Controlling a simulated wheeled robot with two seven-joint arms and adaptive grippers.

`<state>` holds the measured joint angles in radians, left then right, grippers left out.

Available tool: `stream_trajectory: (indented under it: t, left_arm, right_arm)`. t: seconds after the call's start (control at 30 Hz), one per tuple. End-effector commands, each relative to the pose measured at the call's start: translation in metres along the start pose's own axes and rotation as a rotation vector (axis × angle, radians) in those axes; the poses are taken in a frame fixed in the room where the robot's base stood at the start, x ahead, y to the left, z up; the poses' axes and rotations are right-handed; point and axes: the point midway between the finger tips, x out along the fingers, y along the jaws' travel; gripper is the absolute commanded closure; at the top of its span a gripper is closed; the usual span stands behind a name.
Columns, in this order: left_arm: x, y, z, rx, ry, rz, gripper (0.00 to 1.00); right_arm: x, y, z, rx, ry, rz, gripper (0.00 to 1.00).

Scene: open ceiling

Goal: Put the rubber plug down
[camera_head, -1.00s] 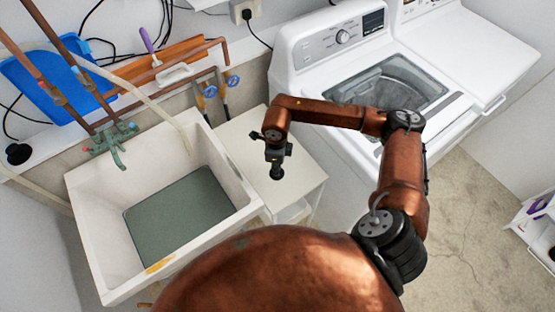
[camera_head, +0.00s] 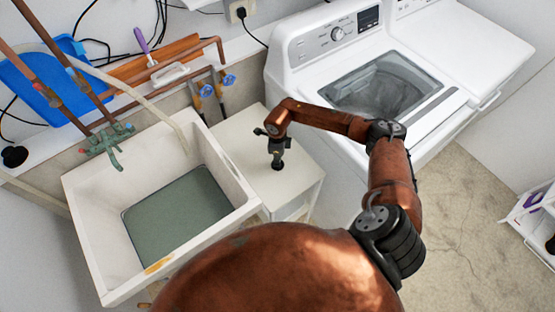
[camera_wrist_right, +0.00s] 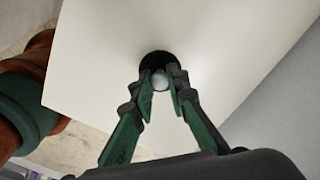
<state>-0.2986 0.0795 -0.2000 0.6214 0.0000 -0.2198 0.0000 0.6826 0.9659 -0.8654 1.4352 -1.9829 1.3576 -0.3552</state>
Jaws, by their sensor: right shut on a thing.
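The rubber plug (camera_head: 278,165) is a small black round piece at the tip of my right gripper (camera_head: 277,153). In the right wrist view, the plug (camera_wrist_right: 158,62) is a dark disc with a pale round knob, and the fingers of my right gripper (camera_wrist_right: 161,80) are closed on that knob. The plug is over the top of a white cabinet (camera_head: 236,137), at or very near the surface; I cannot tell whether it touches. The cabinet top (camera_wrist_right: 95,65) fills much of the wrist view. My left gripper is not in view.
A sink (camera_head: 92,225) with greenish water stands left of the cabinet. A white washing machine (camera_head: 300,75) stands to the right. Pipes with blue valve handles (camera_head: 229,81) run behind the cabinet. A blue tub (camera_head: 38,95) sits on the back ledge. Most of the cabinet top is clear.

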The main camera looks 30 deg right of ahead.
Motion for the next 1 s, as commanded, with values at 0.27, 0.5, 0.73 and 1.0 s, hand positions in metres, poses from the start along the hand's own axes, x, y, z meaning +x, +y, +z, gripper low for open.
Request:
stream_trajectory:
  t: [0.27,0.5,0.73,1.0]
  left_arm:
    - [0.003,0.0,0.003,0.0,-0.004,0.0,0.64]
    - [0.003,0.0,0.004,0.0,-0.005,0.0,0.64]
    - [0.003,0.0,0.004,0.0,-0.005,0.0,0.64]
    - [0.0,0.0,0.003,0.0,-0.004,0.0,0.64]
  right_arm:
    - [0.002,0.0,0.001,0.0,-0.001,-0.001,1.0]
    - [0.002,0.0,0.001,0.0,-0.001,-0.001,0.73]
    - [0.002,0.0,0.001,0.001,-0.001,-0.001,0.68]
    - [-0.011,-0.002,0.001,0.001,-0.003,-0.003,0.68]
